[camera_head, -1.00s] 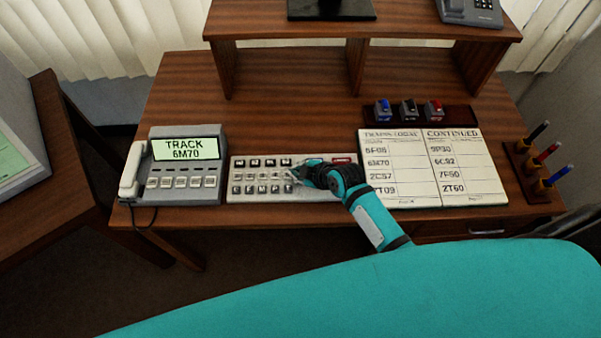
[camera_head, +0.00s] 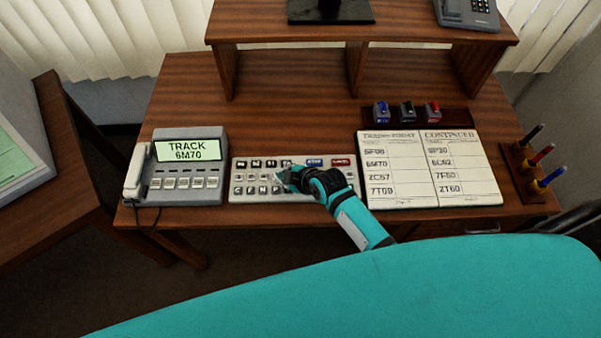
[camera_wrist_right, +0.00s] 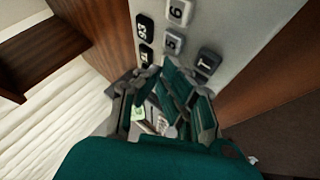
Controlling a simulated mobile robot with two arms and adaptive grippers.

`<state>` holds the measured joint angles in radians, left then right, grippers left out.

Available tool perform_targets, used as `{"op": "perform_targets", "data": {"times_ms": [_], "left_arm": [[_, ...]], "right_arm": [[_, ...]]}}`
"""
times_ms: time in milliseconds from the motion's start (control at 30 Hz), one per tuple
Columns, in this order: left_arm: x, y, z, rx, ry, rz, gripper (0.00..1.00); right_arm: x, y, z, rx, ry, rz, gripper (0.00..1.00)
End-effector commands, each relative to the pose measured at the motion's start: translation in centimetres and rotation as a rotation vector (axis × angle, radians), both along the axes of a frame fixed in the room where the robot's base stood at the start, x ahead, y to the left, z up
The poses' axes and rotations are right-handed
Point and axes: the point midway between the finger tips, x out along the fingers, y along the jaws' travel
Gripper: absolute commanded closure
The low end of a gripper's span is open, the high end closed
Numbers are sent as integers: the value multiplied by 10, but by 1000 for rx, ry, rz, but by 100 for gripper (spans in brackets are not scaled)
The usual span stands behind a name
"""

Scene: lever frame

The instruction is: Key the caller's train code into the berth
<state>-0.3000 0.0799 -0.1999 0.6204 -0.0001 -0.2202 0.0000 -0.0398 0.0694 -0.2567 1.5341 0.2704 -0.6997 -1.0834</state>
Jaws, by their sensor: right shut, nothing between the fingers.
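The grey keypad panel (camera_head: 318,194) lies on the desk, with rows of small dark keys, a blue key (camera_head: 314,162) and a red key (camera_head: 340,162) along its top right. My right gripper (camera_head: 283,178) is shut and empty over the middle of the keypad and hides several keys. In the right wrist view the gripper (camera_wrist_right: 160,82) is close to keys, among them one marked 6 (camera_wrist_right: 179,11) and one marked T (camera_wrist_right: 206,63). Contact with a key cannot be told. The telephone unit (camera_head: 187,165) left of the keypad has a lit screen reading "TRACK 6M70". My left gripper is not in view.
An open train log book (camera_head: 430,175) lies right of the keypad. Behind it is a dark tray with three stamps (camera_head: 407,112), and a pen rack (camera_head: 530,172) stands at the desk's right edge. A raised shelf (camera_head: 360,30) runs along the back. The desk's middle is clear.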

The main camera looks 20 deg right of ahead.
Motion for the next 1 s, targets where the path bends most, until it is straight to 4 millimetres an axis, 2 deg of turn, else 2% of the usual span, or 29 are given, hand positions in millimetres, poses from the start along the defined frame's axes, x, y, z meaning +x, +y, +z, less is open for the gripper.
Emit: {"op": "perform_targets", "data": {"times_ms": [400, 600, 1000], "left_arm": [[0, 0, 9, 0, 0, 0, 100], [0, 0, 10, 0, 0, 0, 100], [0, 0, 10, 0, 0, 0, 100]], "right_arm": [[-5, 52, 1, 2, 0, 1, 100], [-7, 72, 1, 1, -1, 1, 100], [-8, 76, 0, 0, -2, 1, 100]]}}
